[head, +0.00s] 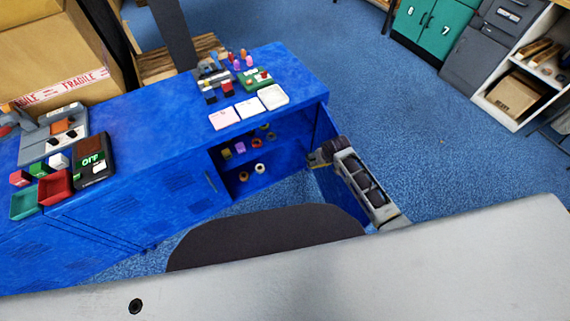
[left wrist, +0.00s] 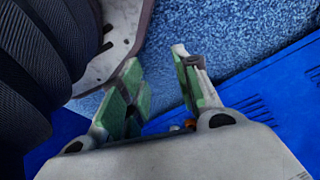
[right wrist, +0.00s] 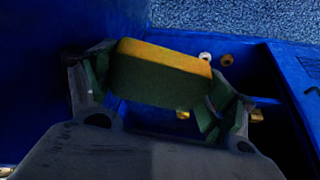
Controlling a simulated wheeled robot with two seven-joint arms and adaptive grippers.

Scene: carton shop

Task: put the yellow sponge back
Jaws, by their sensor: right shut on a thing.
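The sponge (right wrist: 163,72), yellow along one edge with a dark green broad face, is in the right wrist view. My right gripper (right wrist: 157,84) is shut on it, a finger at each end. In the head view my right gripper (head: 319,156) is at the open front of the blue cabinet (head: 130,197), beside its open door (head: 327,125); the sponge barely shows there. My left gripper (left wrist: 163,88) is open and empty in the left wrist view, above blue floor and a blue surface. It does not show in the head view.
Inside the cabinet are small items, including a white roll (head: 259,168) and a purple piece (head: 240,147). Paper pads (head: 248,108), trays (head: 55,187) and a scale (head: 93,162) stand on its top. A dark rounded shape (head: 265,235) is in front.

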